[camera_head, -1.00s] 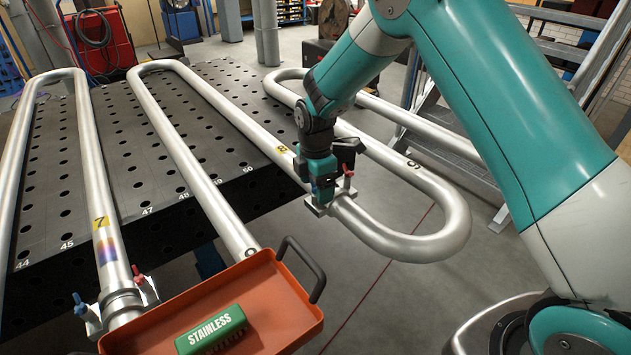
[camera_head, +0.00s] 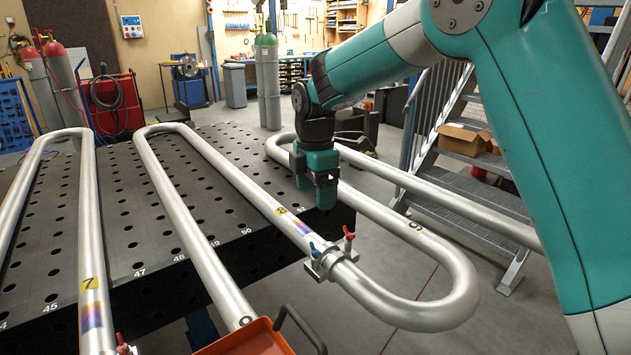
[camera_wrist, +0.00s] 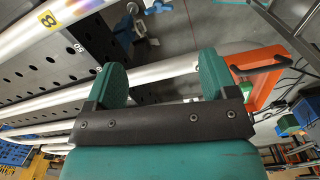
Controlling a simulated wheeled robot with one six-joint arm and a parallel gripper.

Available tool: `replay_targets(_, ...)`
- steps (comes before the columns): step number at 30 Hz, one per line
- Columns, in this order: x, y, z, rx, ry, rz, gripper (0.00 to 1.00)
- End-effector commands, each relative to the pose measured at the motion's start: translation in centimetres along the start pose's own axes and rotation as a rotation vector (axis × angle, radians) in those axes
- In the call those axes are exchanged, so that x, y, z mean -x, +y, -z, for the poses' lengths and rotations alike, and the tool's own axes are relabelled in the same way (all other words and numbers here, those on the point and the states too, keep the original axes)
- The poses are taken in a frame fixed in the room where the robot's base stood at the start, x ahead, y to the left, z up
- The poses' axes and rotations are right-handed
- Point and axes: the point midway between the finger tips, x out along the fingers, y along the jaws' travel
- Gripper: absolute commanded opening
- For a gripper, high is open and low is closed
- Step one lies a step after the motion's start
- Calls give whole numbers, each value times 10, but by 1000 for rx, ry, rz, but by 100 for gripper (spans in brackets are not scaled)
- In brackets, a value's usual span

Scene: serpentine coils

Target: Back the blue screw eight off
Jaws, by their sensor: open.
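The clamp (camera_head: 332,262) sits around the silver pipe that carries the yellow 8 label (camera_head: 281,211), just past the table edge. Its blue screw (camera_head: 314,250) stands at the clamp's left, and its red screw (camera_head: 349,238) at the right. My gripper (camera_head: 322,200) is above and behind the clamp, apart from it, with its green fingers pointing down. In the wrist view my gripper (camera_wrist: 163,75) is open with nothing between the fingers. The 8 label shows at upper left there (camera_wrist: 48,19).
A second pipe with a yellow 7 label (camera_head: 88,284) runs at left; a red screw (camera_head: 122,345) shows at its lower end. The orange tray (camera_head: 255,340) is at the bottom edge. The perforated black table (camera_head: 120,240) lies beneath the pipes. Stairs (camera_head: 470,180) stand at right.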

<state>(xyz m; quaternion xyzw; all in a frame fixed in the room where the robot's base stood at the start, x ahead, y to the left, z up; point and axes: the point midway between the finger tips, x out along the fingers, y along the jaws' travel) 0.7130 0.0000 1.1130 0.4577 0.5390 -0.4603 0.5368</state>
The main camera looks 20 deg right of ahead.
Motion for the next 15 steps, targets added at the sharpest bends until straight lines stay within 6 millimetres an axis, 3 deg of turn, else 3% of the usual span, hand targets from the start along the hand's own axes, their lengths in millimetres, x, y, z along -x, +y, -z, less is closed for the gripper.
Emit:
replay_targets(6,25,0,0,0,0,-1,79)
replay_targets(15,28,0,0,0,0,2,79)
